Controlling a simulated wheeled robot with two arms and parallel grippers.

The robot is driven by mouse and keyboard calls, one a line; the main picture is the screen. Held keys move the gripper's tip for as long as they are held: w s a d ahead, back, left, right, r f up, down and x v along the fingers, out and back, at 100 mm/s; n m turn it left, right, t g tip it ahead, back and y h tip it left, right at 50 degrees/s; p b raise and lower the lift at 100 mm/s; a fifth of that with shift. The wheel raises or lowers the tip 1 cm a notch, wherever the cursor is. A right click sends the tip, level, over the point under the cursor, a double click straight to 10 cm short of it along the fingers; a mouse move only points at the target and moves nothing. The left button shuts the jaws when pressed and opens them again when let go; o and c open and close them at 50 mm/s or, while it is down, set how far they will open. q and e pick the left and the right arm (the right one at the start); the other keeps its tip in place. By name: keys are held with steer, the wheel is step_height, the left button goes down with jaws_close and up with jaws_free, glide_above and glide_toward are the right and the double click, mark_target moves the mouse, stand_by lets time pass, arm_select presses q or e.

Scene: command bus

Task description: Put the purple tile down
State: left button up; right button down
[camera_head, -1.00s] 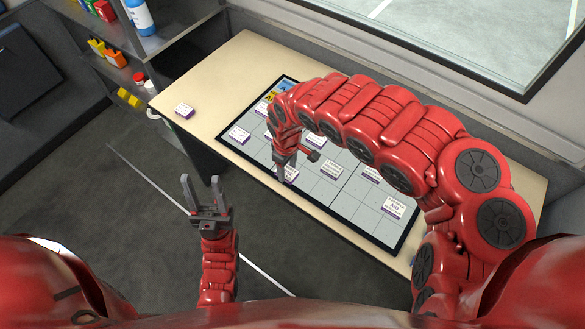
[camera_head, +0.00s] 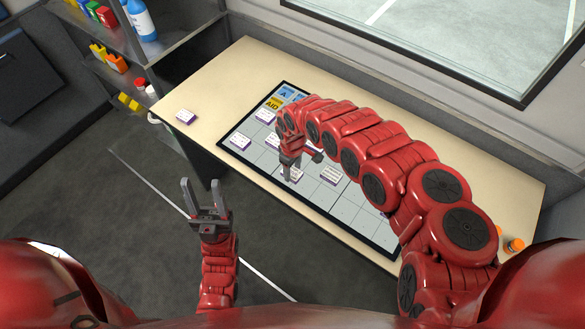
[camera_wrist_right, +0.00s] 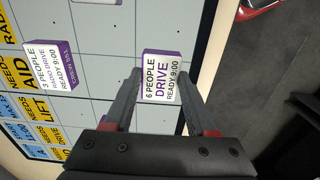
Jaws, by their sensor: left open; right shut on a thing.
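My left gripper (camera_head: 203,188) is open and empty, over the floor in front of the table.
Another tile (camera_wrist_right: 53,65) lies on the board, reading "3 PEOPLE" and "READY 9:00". A loose tile (camera_head: 186,117) is on the table's left end. Orange-capped bottles (camera_head: 515,245) stand at right.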

mark_target(293, 171)
steer(key=shift+f, duration=0.2)
steer(key=shift+c, duration=1.1)
jaws_free()
steer(key=shift+r, duration=0.15)
steer(key=shift+w+r, duration=0.1)
steer(key=shift+r, duration=0.1)
step_height(293, 171, up, 12)
steer(key=shift+f+b, duration=0.15)
steer(key=shift+b, duration=0.3)
